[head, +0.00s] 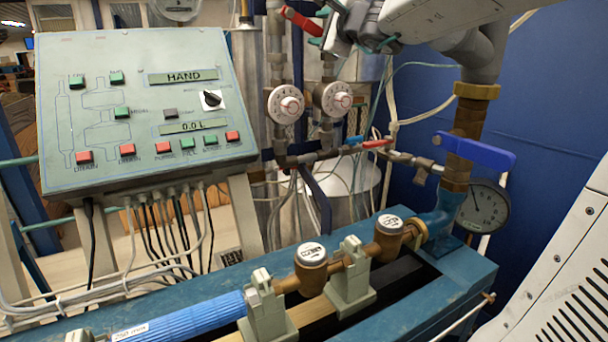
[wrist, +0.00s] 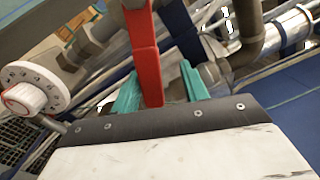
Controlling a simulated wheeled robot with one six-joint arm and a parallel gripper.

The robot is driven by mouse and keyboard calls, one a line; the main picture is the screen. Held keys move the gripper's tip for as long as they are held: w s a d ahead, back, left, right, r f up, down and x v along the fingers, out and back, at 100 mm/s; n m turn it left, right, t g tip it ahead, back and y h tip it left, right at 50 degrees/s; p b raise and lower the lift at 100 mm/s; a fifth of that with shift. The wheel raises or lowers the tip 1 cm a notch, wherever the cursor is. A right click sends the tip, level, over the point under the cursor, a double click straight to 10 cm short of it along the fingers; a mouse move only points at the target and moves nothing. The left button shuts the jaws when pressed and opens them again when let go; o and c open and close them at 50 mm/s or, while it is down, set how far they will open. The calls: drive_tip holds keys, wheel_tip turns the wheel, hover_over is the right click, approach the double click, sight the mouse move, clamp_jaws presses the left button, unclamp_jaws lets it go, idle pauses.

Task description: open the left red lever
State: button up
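The left red lever (head: 298,19) is on a vertical pipe above the left white dial, at the top of the head view. It slopes down to the right, and its free end reaches my gripper (head: 320,27). In the wrist view the red lever (wrist: 145,58) runs between the two teal fingers of my gripper (wrist: 163,66). The left finger is close beside the lever; a gap shows between the lever and the right finger. I cannot tell whether the left finger touches it. A second red lever (head: 376,143) sits lower, on a horizontal pipe.
Two white dials (head: 286,104) (head: 336,99) are below the gripper. A control panel (head: 140,105) stands at left. A blue lever (head: 474,150) and a pressure gauge (head: 484,207) are at right. Pipes and cables crowd the middle; the bench (head: 190,318) runs along the front.

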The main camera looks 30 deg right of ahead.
drive_tip(key=s, duration=0.6)
drive_tip(key=s+a+f+n+g+y, duration=0.3)
drive_tip(key=a+f+n, duration=0.3)
drive_tip(key=a, duration=0.1)
drive_tip(key=s+a+f+n+g+y, duration=0.3)
drive_tip(key=s+a+f+n, duration=0.15)
drive_tip(key=a, duration=0.35)
drive_tip(key=s+a+f+n+g+h, duration=0.1)
drive_tip(key=s+a+f+n+g, duration=0.2)
drive_tip(key=s+f+n+g, duration=0.3)
drive_tip(key=s+f+n, duration=0.1)
drive_tip(key=s+f, duration=0.4)
drive_tip(key=f, duration=0.2)
drive_tip(key=shift+a, duration=0.2)
